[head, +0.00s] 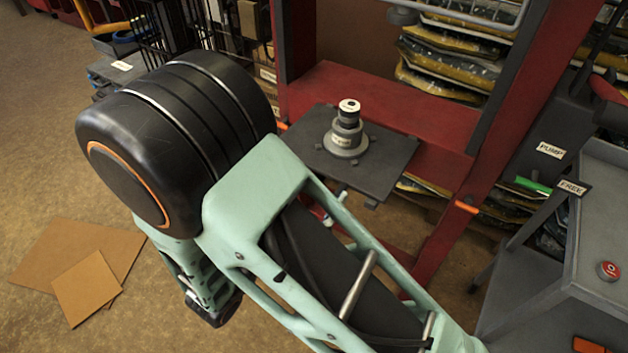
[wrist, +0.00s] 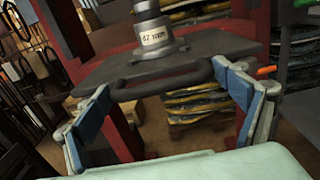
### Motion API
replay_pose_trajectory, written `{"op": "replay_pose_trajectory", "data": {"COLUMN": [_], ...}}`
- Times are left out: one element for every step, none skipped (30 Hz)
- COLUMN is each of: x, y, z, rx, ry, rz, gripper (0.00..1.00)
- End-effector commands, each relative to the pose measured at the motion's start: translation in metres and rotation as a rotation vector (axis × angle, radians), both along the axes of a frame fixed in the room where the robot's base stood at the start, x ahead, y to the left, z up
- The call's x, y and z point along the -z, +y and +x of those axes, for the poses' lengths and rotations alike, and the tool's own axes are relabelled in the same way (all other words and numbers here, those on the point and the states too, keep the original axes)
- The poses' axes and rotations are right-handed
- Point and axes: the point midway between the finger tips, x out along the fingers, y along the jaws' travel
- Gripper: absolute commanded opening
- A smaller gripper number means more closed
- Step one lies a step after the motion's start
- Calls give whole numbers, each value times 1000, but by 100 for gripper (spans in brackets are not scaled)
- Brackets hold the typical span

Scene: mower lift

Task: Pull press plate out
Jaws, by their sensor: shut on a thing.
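The press plate (head: 390,162) is a dark flat plate lying level in the red press frame (head: 445,140). A stepped grey metal part (head: 346,140) with a label and a pale top stands upright on it. In the wrist view the plate (wrist: 225,48) has a dark bar handle (wrist: 165,85) on its near edge. My gripper (wrist: 162,82) is shut on this handle, its blue-padded fingers at the handle's two ends.
Stacked bags (head: 450,70) lie behind the press. Flat cardboard (head: 85,275) lies on the floor at the left, with bare floor around it.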

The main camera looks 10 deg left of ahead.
Motion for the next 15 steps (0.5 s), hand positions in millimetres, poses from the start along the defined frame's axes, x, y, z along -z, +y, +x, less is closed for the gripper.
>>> {"op": "replay_pose_trajectory", "data": {"x": [1, 1, 1, 1, 1, 1, 1, 1, 1, 1, 1, 1, 1, 0, 0], "y": [-2, -2, -2, -2, -2, -2, -2, -2, -2, -2, -2, -1, -1, -1, -1], "z": [0, 0, 0, 0, 0, 0, 0, 0, 0, 0, 0, 0, 0, 0, 0], "rx": [5, 5, 5, 5, 5, 6, 6, 5, 5, 5, 4, 4, 3, 3, 3], "ry": [2, 2, 2, 2, 2, 2, 2, 2, 2, 2, 2, 2, 2, 2, 1], "rz": [-3, -3, -3, -2, -2, -2, -2, -2, -2, -2, -2, -2, -2, -2, -1], "gripper": [46, 46, 46, 46, 46, 93, 96, 97, 97, 97, 97, 97, 97, 97, 97]}}
